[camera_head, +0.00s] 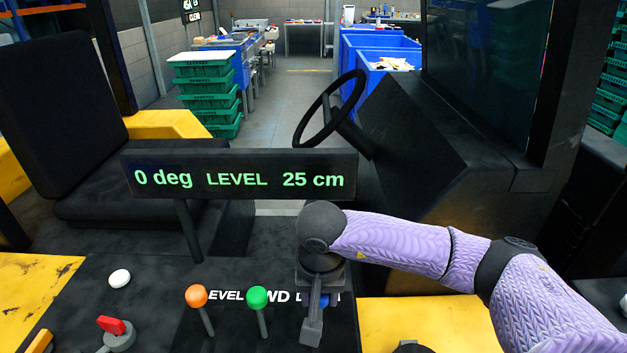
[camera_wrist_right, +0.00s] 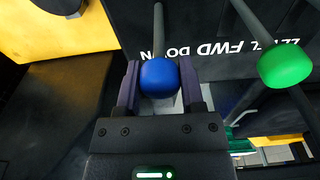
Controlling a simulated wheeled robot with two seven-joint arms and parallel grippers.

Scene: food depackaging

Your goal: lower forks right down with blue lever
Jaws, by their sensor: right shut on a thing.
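The blue lever's knob (camera_wrist_right: 160,77) sits between the two fingers of my right gripper (camera_wrist_right: 160,92) in the right wrist view. The gripper is shut on it. In the head view my right gripper (camera_head: 318,296) hides most of the knob; only a bit of blue (camera_head: 323,300) shows. The lever stands on the black panel, to the right of the green lever (camera_head: 258,297) and the orange lever (camera_head: 197,297). The display (camera_head: 240,178) behind the levers reads "0 deg LEVEL 25 cm". My left gripper is not seen.
The green knob (camera_wrist_right: 284,64) is close beside my right gripper in the wrist view. A red switch (camera_head: 112,326) and a white knob (camera_head: 120,278) are at the left. A steering wheel (camera_head: 330,108) and a seat (camera_head: 60,90) stand behind the panel.

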